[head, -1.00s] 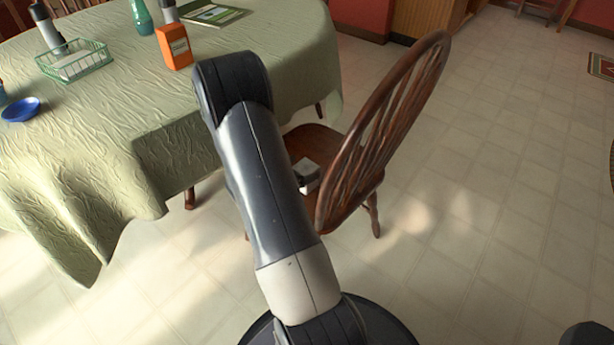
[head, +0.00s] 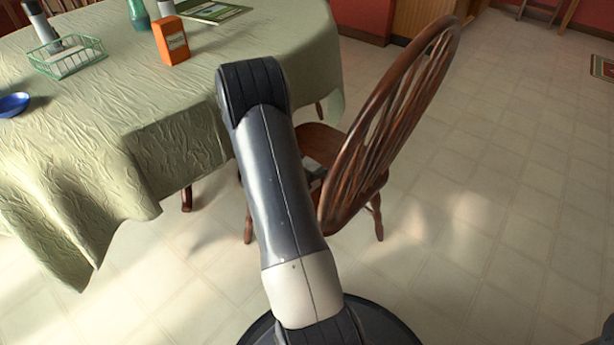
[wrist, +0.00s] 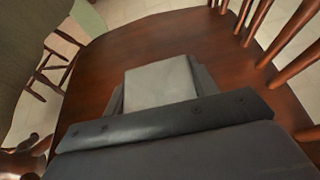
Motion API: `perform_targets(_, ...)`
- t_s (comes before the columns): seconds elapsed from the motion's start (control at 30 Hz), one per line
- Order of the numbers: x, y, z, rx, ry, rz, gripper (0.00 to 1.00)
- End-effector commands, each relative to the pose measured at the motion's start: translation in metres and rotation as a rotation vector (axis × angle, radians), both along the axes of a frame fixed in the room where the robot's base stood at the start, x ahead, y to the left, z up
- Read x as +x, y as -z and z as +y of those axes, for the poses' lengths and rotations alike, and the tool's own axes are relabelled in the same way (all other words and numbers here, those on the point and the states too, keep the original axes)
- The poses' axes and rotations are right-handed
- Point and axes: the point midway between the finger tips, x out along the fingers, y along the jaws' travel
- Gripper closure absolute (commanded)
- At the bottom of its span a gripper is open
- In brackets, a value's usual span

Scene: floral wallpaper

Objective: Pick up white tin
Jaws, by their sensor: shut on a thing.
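The white tin (wrist: 156,84) is a pale, flat-topped block in the wrist view, over the brown wooden seat of the chair (wrist: 105,65). My gripper (wrist: 160,88) is shut on the tin, with one dark finger at each side of it. I cannot tell whether the tin still touches the seat. In the head view, my arm covers most of the gripper and the tin, and only a small grey part shows beside the chair's back.
The chair's spindled back (head: 395,120) stands close on the right of my arm. A table with a green cloth (head: 120,120) is on the left, bearing an orange box (head: 171,40), a green basket (head: 67,58) and a blue bowl (head: 13,104). Open floor lies to the right.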

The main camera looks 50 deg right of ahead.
Motion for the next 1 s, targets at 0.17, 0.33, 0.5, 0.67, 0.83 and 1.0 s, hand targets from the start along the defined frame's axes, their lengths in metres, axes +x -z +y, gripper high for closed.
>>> perform_targets(0.17,0.000,0.000,0.000,0.000,0.000,0.000,0.67)
perform_targets(0.33,0.000,0.000,0.000,-0.001,0.000,0.000,0.75)
perform_targets(0.5,0.000,-0.002,0.000,-0.001,0.000,0.000,0.75)
perform_targets(0.67,0.000,-0.023,0.000,-0.002,0.000,-0.002,0.75)
perform_targets(0.83,0.001,-0.060,0.000,-0.002,-0.001,-0.004,0.75)
perform_targets(1.0,0.000,-0.088,0.000,-0.002,-0.001,-0.004,0.75)
